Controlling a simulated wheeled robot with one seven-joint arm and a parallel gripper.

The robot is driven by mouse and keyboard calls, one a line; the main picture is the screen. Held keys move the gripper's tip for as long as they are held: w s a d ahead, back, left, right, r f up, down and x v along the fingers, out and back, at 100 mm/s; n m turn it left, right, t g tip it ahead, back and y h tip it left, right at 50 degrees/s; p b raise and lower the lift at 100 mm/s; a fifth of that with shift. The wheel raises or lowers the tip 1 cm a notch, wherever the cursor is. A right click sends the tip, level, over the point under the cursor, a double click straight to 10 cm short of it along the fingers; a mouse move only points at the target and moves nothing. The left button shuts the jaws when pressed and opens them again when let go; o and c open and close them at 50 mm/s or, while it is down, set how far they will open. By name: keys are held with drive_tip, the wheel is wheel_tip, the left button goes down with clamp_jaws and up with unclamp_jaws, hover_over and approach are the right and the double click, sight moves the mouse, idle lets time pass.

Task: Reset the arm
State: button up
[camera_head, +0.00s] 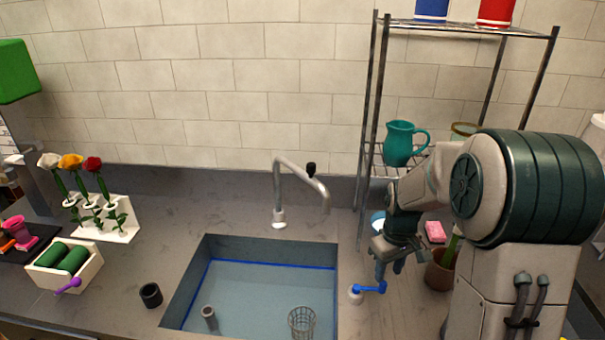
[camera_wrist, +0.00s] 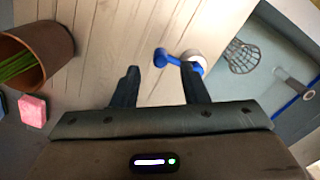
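My gripper (camera_head: 388,268) hangs over the counter to the right of the sink, pointing down, in the head view. In the wrist view my gripper (camera_wrist: 160,84) has its two dark fingers spread apart, with bare counter showing between them. A blue lever on a white base (camera_head: 370,289) is close to the fingertips in the head view. In the wrist view the blue lever (camera_wrist: 178,58) lies just beyond the fingers, towards the right one. I cannot tell whether the right finger touches it.
The sink (camera_head: 262,262) holds a wire cup (camera_head: 302,322) and a grey cylinder (camera_head: 209,317). A brown pot (camera_head: 438,273) and pink sponge (camera_head: 435,231) stand right of my gripper. A metal rack (camera_head: 372,110) with a teal pitcher (camera_head: 399,143) rises behind. Roses (camera_head: 72,163) stand left.

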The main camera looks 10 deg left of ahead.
drive_tip(key=shift+s+r, duration=0.15)
drive_tip(key=shift+r, duration=0.25)
drive_tip(key=s+r+m+t, duration=0.2)
drive_tip(key=s+r, duration=0.4)
drive_tip(key=s, duration=0.4)
drive_tip(key=s+r+m+t, duration=0.2)
drive_tip(key=s+r+m, duration=0.2)
drive_tip(key=s+r, duration=0.3)
drive_tip(key=s, duration=0.3)
drive_tip(key=shift+s, duration=0.25)
